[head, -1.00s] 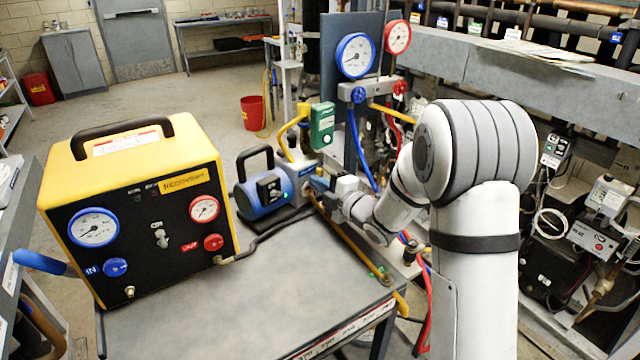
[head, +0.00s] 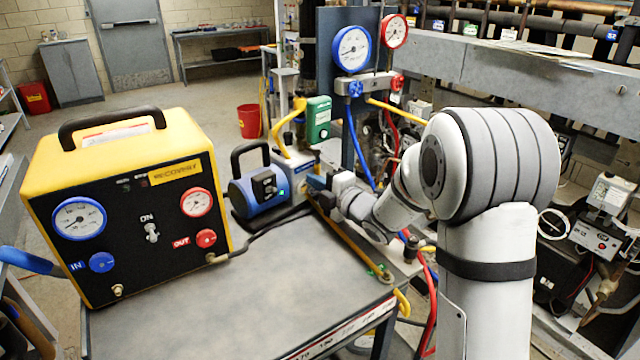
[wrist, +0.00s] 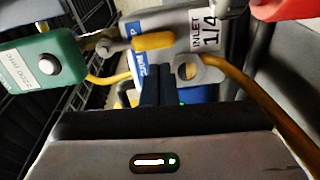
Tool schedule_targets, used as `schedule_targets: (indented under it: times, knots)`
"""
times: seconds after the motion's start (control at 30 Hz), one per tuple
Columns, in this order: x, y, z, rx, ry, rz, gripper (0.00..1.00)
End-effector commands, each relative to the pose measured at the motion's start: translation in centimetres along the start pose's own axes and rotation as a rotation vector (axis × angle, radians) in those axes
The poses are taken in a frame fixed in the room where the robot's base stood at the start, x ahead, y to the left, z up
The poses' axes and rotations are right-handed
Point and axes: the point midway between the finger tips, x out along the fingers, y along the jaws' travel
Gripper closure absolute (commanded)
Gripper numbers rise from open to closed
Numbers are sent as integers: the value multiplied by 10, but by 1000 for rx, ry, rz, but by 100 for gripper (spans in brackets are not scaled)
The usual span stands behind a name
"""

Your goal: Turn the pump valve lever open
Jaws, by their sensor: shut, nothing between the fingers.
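The blue pump (head: 262,190) stands at the back of the grey bench top, with a dark handle and a grey fitting block. In the wrist view, a short yellow lever grip (wrist: 153,41) lies across the grey fitting beside the label "INLET 1/4". It looks like the pump valve lever; I cannot make it out in the head view. My gripper (head: 316,184) is at the right end of the pump.
A green gauge box (head: 319,120) sits close by and shows at left in the wrist view (wrist: 50,62). A yellow hose (wrist: 255,95) runs along the right there. The yellow recovery unit (head: 130,200) fills the bench's left. Gauges (head: 352,50) and hoses stand behind.

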Motion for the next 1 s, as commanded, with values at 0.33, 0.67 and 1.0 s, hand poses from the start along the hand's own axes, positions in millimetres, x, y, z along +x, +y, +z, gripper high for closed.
schedule_targets:
  times: [0.33, 0.67, 1.0]
  knots:
    - [-54, -2, -19, -1, -4, -1, 100]
    - [-99, -2, -19, 0, -4, -1, 100]
    - [-129, 36, 15, 220, -318, -149, 100]
